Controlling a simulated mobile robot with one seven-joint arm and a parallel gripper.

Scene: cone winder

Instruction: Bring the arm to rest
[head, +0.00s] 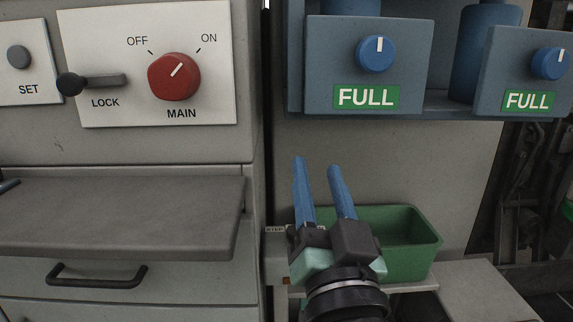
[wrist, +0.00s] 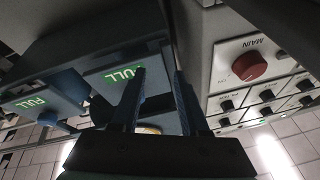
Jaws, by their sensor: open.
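My gripper (head: 316,183) points up, in front of the machine's grey wall, with its two blue fingers apart and nothing between them. It stands below and left of the nearer FULL sign and in front of the green bin. In the wrist view the fingers of my gripper (wrist: 158,88) show against the underside of the blue shelf, also apart and empty. My forearm runs down to the bottom edge of the head view.
A red MAIN knob (head: 174,77) and black LOCK lever (head: 92,83) are upper left. A grey ledge (head: 120,210) juts out at left, above a drawer handle (head: 96,277). Blue boxes with FULL signs (head: 366,97) overhang at upper right. A green bin (head: 410,262) sits behind my gripper.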

